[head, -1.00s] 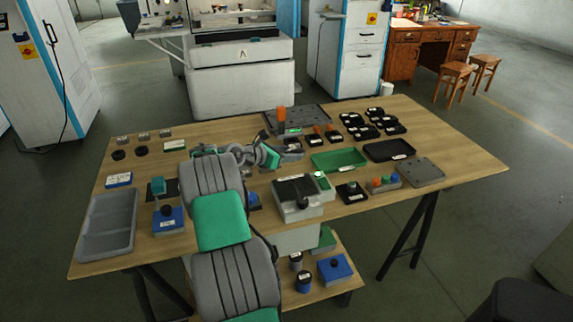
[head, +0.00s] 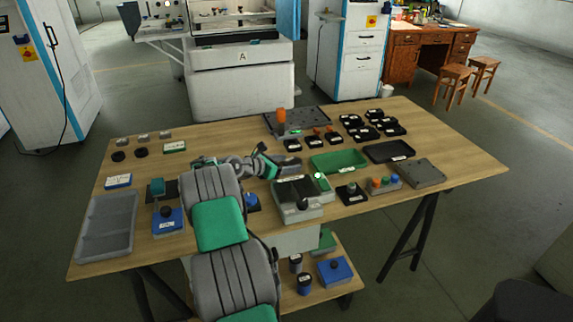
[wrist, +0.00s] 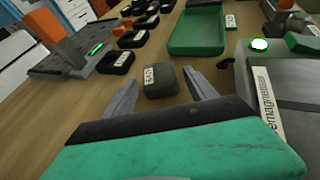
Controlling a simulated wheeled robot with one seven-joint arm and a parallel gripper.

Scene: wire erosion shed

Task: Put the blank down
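A grey block with a pale label, which looks like the blank, sits on the wooden table in the wrist view (wrist: 160,82). In the head view it is the small dark grey block (head: 291,161) just right of my gripper (head: 269,163). In the wrist view my gripper (wrist: 161,77) has its two fingers spread wide, one on each side of the block's near part. Gaps show between the fingers and the block, so nothing is gripped. The block's underside is hidden.
Right of the block is the demagnetiser (head: 299,208) with a lit green lamp. Beyond are a green tray (head: 339,170), several small black trays (wrist: 117,62) and a dark plate with an orange post (head: 281,118). Bare wood surrounds the block's left side.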

